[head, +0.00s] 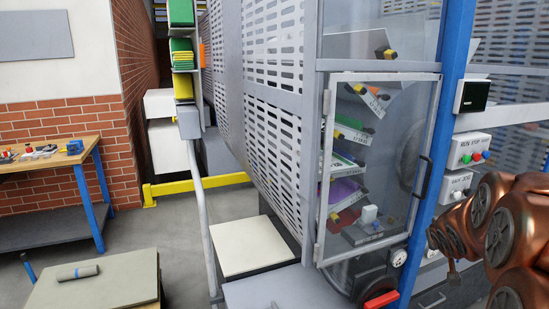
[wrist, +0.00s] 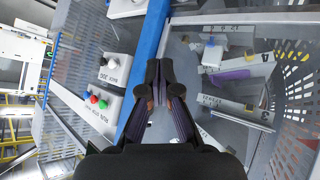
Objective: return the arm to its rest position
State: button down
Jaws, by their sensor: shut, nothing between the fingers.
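My gripper (wrist: 160,78) shows in the wrist view with its dark fingers shut together and nothing between them. It is in front of the stacker, by the blue post (wrist: 143,75) and the clear-windowed door (wrist: 215,135). In the head view my copper-coloured arm (head: 497,225) is bent at the right edge, in front of the control boxes. The fingers cannot be made out clearly in the head view.
The stacker door (head: 327,170) has a dark handle (head: 421,190); numbered shelves are behind it. A control box (head: 470,150) has green, red and blue buttons. A red-handled switch (head: 381,300) sits below. A workbench (head: 50,160) stands left, with open floor (head: 185,220) between.

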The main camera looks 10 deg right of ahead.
jog(key=s+a+f+n+g+y, duration=0.1)
jog(key=s+a+f+g+y, duration=0.1)
jog(key=s+a, duration=0.9)
jog(key=s+a+f+n+g+y, duration=0.1)
jog(key=s+a+g, duration=0.4)
jog(key=s+a, duration=0.6)
jog(key=s+a+f+g+y, duration=0.3)
jog(key=s+a, duration=0.8)
jog(key=shift+f+n, duration=0.15)
jog(key=shift+n, duration=0.25)
